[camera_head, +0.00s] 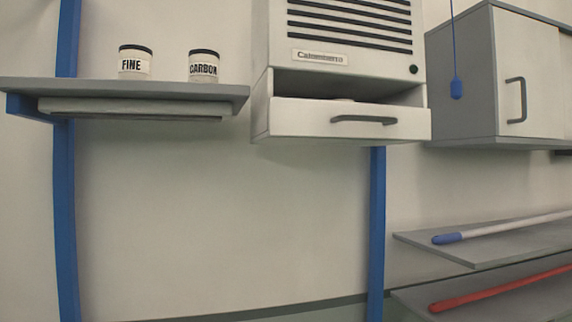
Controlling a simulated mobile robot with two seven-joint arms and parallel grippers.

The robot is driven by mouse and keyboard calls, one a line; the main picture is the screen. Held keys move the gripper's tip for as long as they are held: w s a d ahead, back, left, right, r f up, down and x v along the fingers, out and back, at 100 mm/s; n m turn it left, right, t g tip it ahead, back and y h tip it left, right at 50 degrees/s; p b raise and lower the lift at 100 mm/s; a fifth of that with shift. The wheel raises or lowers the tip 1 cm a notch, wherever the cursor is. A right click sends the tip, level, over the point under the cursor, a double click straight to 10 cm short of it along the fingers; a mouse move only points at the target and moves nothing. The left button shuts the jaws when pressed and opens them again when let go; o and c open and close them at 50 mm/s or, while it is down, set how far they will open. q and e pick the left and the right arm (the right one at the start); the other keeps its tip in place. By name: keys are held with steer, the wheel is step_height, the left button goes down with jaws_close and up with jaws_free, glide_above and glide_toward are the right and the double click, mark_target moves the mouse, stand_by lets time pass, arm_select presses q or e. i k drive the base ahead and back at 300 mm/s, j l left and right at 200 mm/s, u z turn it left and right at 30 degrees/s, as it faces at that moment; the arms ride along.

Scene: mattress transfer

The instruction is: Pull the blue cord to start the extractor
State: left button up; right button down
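The blue cord (454,40) hangs straight down at the upper right and ends in a blue pull knob (456,88). It hangs in front of the grey side of a wall cabinet, just right of the extractor. The extractor (348,60) is a cream box on the wall with dark slots, a name label and a small dark round spot at its lower right. Its drawer (350,119) with a grey handle is partly pulled out. Neither of my grippers shows in this view.
Jars marked FINE (135,65) and CARBON (204,68) stand on a left shelf (110,88). A closed cabinet (530,75) is at the right. Below it, shelves hold a blue-ended pole (490,229) and a red pole (500,288). The wall below the extractor is clear.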

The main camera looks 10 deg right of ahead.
mark_target(455, 84)
steer(key=z, duration=1.3)
